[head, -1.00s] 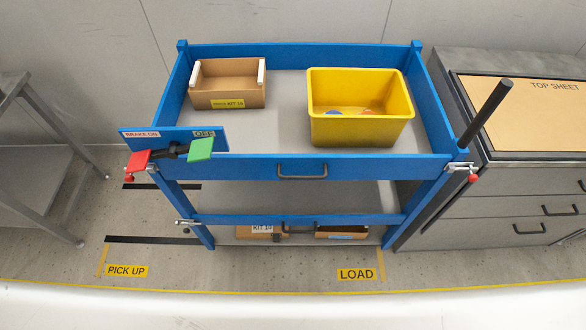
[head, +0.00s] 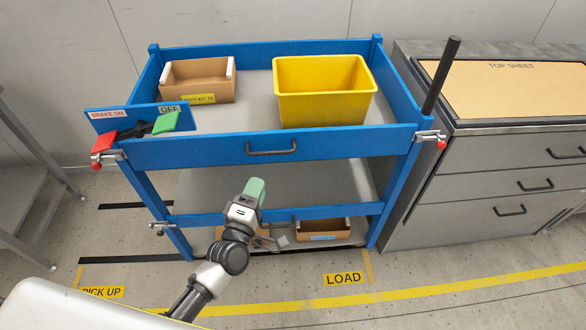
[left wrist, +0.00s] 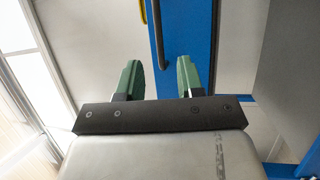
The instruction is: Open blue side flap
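The blue cart's upper front flap (head: 275,152) stands upright and closed, with a dark bar handle (head: 271,152) on its face. A latch with a red knob sits at its left end (head: 97,166) and another at its right end (head: 441,144). My left gripper (head: 254,189) is in front of the cart, below this handle and apart from it. In the left wrist view its two green fingers (left wrist: 159,78) are spread with nothing held between them. A dark handle (left wrist: 160,45) on a blue panel shows beyond them. My right gripper is not in view.
A yellow bin (head: 325,105) and a cardboard box (head: 198,90) stand on the cart's top. A brake sign with a red and green lever (head: 140,128) is at the left corner. A lower blue rail and boxes (head: 323,229) sit below. A drawer cabinet (head: 500,170) stands right.

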